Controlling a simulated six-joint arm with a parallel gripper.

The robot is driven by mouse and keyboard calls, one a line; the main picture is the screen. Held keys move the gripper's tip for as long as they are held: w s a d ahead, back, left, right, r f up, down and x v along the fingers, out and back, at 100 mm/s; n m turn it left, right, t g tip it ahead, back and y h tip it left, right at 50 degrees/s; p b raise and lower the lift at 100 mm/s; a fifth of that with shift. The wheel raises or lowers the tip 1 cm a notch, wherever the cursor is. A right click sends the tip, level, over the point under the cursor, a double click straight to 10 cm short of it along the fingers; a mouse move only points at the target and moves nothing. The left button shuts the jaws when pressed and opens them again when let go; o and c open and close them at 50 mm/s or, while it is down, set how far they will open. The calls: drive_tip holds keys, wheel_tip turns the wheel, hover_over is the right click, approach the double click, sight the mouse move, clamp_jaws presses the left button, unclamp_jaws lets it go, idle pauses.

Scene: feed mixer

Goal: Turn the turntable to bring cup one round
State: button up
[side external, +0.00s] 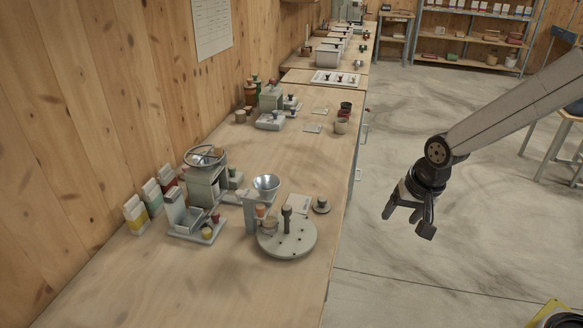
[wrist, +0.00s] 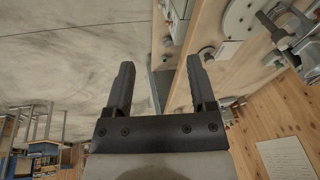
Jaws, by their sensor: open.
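The turntable (side external: 300,242) is a round grey disc near the front edge of the wooden bench, with small dark holes and an upright dark peg (side external: 286,217). A small cup (side external: 270,227) stands at its back left, under a funnel (side external: 266,183); I cannot tell which number it is. In the wrist view, part of the turntable (wrist: 238,17) shows at the top right. My gripper (side external: 408,222) hangs open and empty over the floor, right of the bench and well apart from the turntable. Its two fingers also show in the wrist view (wrist: 160,85).
A mill with a handwheel (side external: 206,157) and a grey scale-like device (side external: 190,222) stand left of the turntable. Seed packets (side external: 137,214) line the wall. A small knobbed lid or weight (side external: 321,206) lies right of the funnel. The bench front (side external: 210,285) is bare.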

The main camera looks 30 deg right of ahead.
drive_tip(key=w+a+m, duration=0.5)
drive_tip(key=w+m, duration=0.4)
drive_tip(key=m, duration=0.1)
drive_tip(key=m+y, duration=0.2)
drive_tip(key=m, duration=0.9)
approach(287, 207)
drive_tip(key=f, duration=0.2)
drive_tip(key=shift+a+r+t, duration=0.15)
drive_tip(key=shift+r+t, duration=0.05)
drive_tip(key=shift+t, duration=0.1)
drive_tip(key=shift+x, duration=3.85)
clamp_jaws()
